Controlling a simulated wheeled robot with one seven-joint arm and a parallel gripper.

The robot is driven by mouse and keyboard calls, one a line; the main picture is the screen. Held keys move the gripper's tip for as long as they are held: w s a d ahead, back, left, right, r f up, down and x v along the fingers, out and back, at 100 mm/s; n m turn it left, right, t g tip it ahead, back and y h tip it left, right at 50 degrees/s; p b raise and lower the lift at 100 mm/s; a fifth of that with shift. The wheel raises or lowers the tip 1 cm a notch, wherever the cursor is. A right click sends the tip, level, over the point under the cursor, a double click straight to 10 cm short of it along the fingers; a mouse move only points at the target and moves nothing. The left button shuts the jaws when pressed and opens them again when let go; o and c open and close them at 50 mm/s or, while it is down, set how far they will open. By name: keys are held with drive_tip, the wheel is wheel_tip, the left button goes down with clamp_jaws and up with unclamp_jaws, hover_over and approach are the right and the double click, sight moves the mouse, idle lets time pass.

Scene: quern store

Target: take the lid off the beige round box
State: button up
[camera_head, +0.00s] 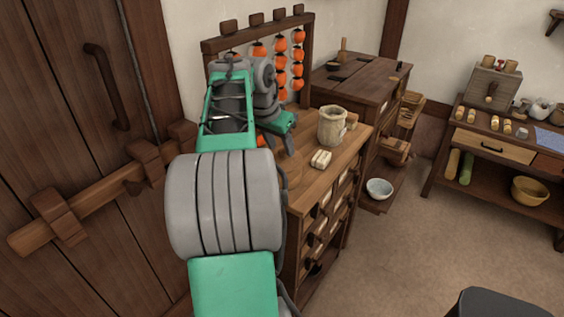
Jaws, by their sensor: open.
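A beige round container (332,127) stands upright on the wooden chest of drawers. It looks like a sack or pot, and I cannot make out a separate lid on it. No other beige round box shows clearly; my arm hides part of the chest top. My gripper (284,143) is over the chest top, left of the container and apart from it. Its fingers are small and partly hidden by the arm; it is open, with nothing seen in it.
Pale small blocks (321,159) lie on the chest (325,185) in front of the container. Orange fruits (298,54) hang on a rack behind. A white bowl (379,188) sits low to the right. A side table (485,131) stands far right. The floor between is clear.

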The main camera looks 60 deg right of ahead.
drive_tip(key=shift+d+f, duration=0.3)
drive_tip(key=shift+f, duration=0.3)
drive_tip(key=shift+c, duration=0.3)
clamp_jaws()
